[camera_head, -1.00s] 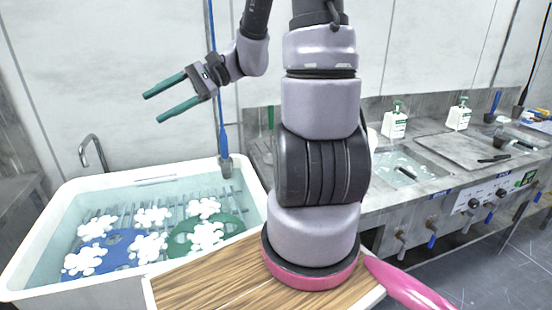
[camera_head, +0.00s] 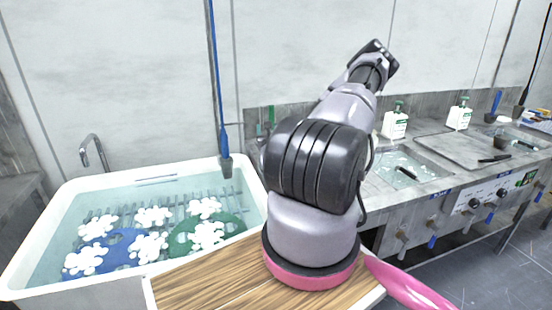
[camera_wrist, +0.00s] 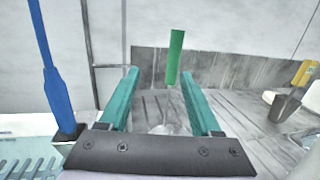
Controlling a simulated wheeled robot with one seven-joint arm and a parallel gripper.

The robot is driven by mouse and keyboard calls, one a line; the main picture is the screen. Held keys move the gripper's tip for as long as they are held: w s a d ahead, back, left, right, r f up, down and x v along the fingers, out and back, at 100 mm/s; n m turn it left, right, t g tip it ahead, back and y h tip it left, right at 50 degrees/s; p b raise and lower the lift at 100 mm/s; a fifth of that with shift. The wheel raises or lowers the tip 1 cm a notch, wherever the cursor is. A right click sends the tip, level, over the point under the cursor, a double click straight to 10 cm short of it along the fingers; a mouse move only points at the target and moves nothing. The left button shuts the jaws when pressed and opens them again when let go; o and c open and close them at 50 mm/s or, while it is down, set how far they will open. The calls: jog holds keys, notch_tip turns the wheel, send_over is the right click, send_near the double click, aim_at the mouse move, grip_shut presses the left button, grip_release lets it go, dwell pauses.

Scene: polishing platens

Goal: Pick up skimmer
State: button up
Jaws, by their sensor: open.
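A tool with a green handle (camera_wrist: 175,57), which looks like the skimmer, stands upright in the wrist view. A thin pale shaft seems to run down from it to a faint pale head on the grey counter; that lower part is hard to make out. The green handle also shows small in the head view (camera_head: 271,113), just left of my arm. My gripper (camera_wrist: 159,74) is open and empty, its two green fingers pointing towards the tool. The handle appears between the fingers, nearer the right one, and beyond them. My gripper is not clearly visible in the head view.
A blue-handled tool (camera_wrist: 54,85) stands close left of my gripper. A white water tub (camera_head: 50,245) with white pieces on blue and green discs is at left. The grey counter (camera_wrist: 235,110) carries a yellow-and-grey scraper (camera_wrist: 291,93) at right. A wall rises behind.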

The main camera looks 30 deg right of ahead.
jog(key=shift+w+d+f+m+g+h, duration=0.3)
jog(key=shift+w+d+f, duration=0.2)
jog(key=shift+w+d, duration=0.75)
jog(key=shift+w+d+f+m+g+h, duration=0.15)
jog(key=shift+w+d+f+g, duration=0.25)
jog(key=shift+w+d, duration=0.9)
jog(key=shift+w+d+f+m+g+h, duration=0.15)
jog(key=shift+w+d+f+m+g, duration=0.3)
jog(key=shift+w+d, duration=0.8)
jog(key=shift+w+a+f, duration=0.1)
jog(key=shift+w+a, duration=0.15)
jog(key=shift+a, duration=0.05)
grip_shut()
